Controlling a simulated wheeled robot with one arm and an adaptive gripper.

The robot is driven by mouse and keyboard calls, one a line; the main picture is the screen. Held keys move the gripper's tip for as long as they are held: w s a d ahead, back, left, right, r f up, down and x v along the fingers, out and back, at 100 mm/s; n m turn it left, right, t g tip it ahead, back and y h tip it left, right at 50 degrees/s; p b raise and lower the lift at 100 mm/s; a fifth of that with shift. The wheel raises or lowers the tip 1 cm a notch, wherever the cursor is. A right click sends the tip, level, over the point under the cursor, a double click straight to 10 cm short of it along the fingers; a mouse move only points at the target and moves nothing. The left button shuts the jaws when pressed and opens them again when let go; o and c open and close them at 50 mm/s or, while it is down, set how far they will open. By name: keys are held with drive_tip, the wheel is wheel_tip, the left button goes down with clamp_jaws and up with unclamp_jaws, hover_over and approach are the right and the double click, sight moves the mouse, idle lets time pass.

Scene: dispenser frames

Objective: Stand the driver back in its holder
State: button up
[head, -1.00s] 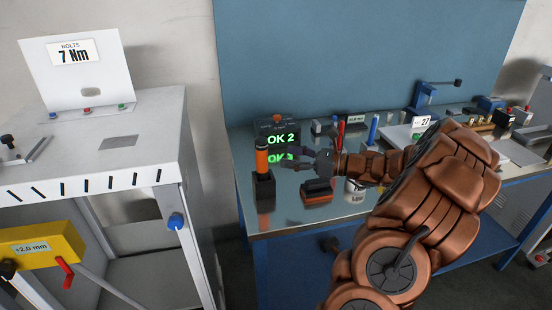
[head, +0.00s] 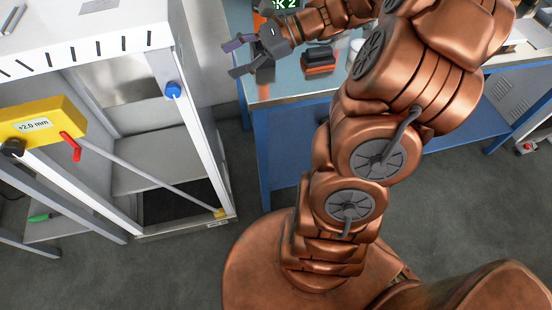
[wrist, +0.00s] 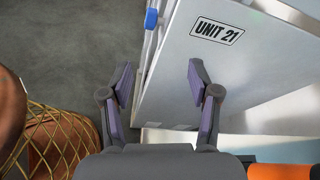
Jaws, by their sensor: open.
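The driver (head: 257,21), with an orange body, shows only in part at the top of the head view, behind my gripper. An orange piece, likely the same driver, also shows at the bottom right corner of the wrist view (wrist: 286,172). Its black holder is hidden behind my gripper in the head view. My gripper (head: 231,58) is open and empty, in front of the driver and over the left end of the bench. In the wrist view my gripper (wrist: 158,82) has both fingers apart with nothing between them.
A black and orange block (head: 320,62) sits on the blue bench, right of my gripper. A white cabinet (head: 95,45) stands close on the left, with a yellow box (head: 40,124). Grey floor lies between.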

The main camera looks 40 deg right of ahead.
drive_tip(key=s+a+f+n+g+h, duration=0.35)
drive_tip(key=s+a+n+g, duration=0.45)
drive_tip(key=s+a, duration=0.45)
drive_tip(key=s+d+f+n+h, duration=0.1)
drive_tip(key=s+d+n+h, duration=0.1)
drive_tip(key=s+n+h, duration=0.2)
drive_tip(key=s+d+n+h, duration=0.1)
drive_tip(key=s+n+h, duration=0.3)
drive_tip(key=s+n, duration=0.3)
drive_tip(key=s, duration=0.2)
drive_tip(key=shift+s+d+f+n+h, duration=0.35)
drive_tip(key=shift+d+f+n, duration=0.05)
